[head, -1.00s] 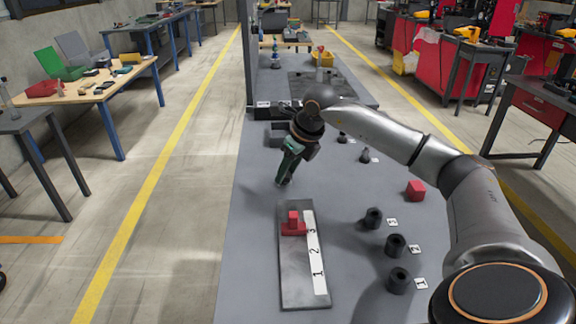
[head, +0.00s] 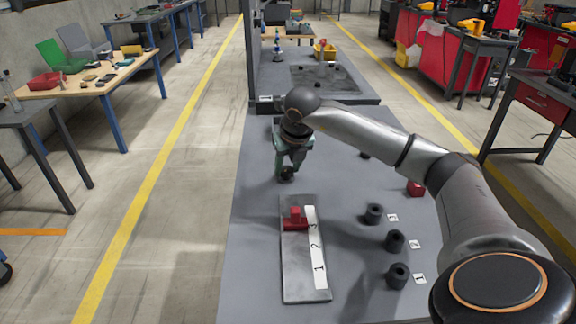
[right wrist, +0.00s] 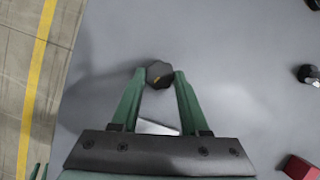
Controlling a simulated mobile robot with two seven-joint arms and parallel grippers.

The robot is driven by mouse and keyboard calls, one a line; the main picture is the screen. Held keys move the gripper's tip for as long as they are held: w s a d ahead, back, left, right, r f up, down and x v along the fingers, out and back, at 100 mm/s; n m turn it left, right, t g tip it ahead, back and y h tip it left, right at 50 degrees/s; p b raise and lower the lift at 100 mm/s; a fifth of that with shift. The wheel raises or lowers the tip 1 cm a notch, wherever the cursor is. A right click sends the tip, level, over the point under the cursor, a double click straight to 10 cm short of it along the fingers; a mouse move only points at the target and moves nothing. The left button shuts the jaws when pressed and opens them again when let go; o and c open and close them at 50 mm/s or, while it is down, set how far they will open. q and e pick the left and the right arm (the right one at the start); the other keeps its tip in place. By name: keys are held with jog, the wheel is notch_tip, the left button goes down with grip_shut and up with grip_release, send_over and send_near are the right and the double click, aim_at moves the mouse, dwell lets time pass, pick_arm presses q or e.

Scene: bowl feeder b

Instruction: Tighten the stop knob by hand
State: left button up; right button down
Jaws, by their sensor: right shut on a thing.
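The black faceted knob (right wrist: 159,74) is between the fingertips of my right gripper (right wrist: 159,80) in the right wrist view. In the head view the knob (head: 286,174) is at the lower end of my right gripper (head: 287,168), which is shut on it, beyond the far end of the grey plate. The red stop (head: 294,220) sits on the grey plate (head: 300,283), beside the "3" on its white scale strip (head: 317,255). The knob is apart from the red stop.
Several black cylindrical parts (head: 396,241) stand right of the plate beside number labels. A red block (head: 415,188) is partly hidden by my right arm. The grey table (head: 255,230) is clear left of the plate. A dark raised tray (head: 320,76) lies at the back.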

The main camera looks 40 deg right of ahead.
dwell(0.3)
jog(key=shift+c, duration=2)
grip_release()
jog(key=shift+r, duration=0.1)
jog(key=v, duration=1.2)
jog(key=shift+r+p, duration=0.2)
jog(key=shift+p, duration=0.1)
jog(key=shift+s+a+f, duration=0.1)
jog(key=shift+s, duration=0.1)
